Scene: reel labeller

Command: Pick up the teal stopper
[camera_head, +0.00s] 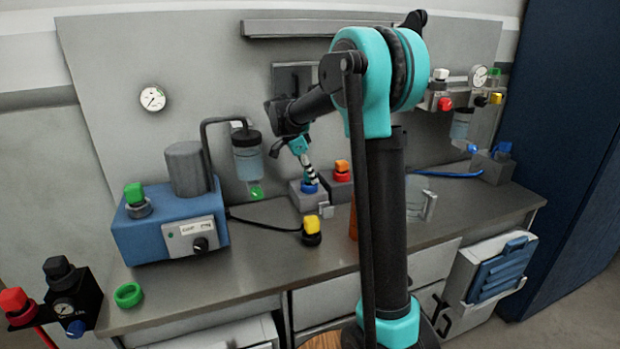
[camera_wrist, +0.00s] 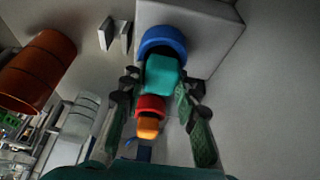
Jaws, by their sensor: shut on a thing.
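The teal stopper (camera_wrist: 163,76) sits between my fingertips in the wrist view. A blue ring-shaped piece (camera_wrist: 163,41) is right at its far end, on a pale grey block (camera_wrist: 205,30). My gripper (camera_wrist: 160,84) is shut on the teal stopper, one finger on each side. In the head view my gripper (camera_head: 311,178) points down at the blue piece (camera_head: 310,187) on its grey block (camera_head: 306,201). The stopper cannot be made out there. I cannot tell whether the stopper still touches the blue piece.
A red and orange stopper (camera_head: 342,168) stands on a block close to the right. A yellow-topped black knob (camera_head: 311,231) is in front. A clear bottle (camera_head: 247,155) and blue machine (camera_head: 170,225) stand left. An orange cylinder (camera_wrist: 38,70) and clear glass (camera_wrist: 80,115) are nearby.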

